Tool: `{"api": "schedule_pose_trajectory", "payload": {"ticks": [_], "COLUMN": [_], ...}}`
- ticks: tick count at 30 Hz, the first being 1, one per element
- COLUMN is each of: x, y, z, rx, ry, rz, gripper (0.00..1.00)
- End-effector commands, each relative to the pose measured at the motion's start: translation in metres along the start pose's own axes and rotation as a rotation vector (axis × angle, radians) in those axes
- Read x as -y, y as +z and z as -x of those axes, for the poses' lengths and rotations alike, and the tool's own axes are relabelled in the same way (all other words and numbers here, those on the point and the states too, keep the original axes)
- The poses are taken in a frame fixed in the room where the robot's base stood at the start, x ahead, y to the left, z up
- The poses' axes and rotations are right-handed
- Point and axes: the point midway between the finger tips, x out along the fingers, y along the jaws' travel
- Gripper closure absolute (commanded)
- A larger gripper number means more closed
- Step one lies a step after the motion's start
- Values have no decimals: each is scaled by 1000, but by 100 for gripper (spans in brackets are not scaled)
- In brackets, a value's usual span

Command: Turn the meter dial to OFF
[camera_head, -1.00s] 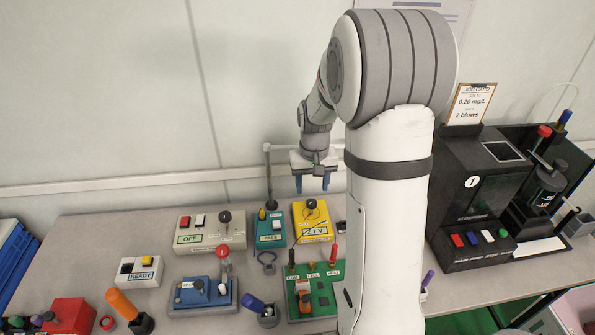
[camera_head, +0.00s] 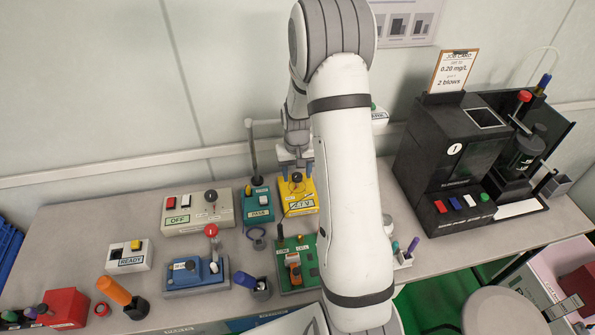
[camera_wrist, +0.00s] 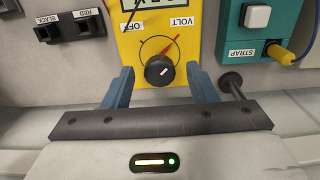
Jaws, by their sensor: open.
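The yellow meter (camera_head: 308,187) stands at the back middle of the table and fills the upper middle of the wrist view (camera_wrist: 197,18). Its round black dial (camera_wrist: 159,71) has a white mark slanting to the upper right. A red line beyond the dial runs towards the VOLT label (camera_wrist: 181,22). The OFF label (camera_wrist: 131,27) is at the upper left of the dial. My gripper (camera_wrist: 158,67) is open, with one blue finger on each side of the dial and a gap on both sides. In the head view my gripper (camera_head: 296,161) is over the meter's back end.
A green-blue STRAP tester (camera_wrist: 237,40) with a yellow plug is to the right in the wrist view. A black machine (camera_head: 450,150) stands at the right of the table.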

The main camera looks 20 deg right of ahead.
Motion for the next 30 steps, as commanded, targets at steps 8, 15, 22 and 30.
{"api": "schedule_pose_trajectory", "payload": {"ticks": [8,15,22,30], "x": [0,-1,-1,-1], "y": [0,0,0,0], "z": [0,0,1,0], "rx": [0,-1,-1,-2], "ry": [0,0,0,0], "rz": [-1,-1,-2,36], "gripper": [57,77,92,92]}}
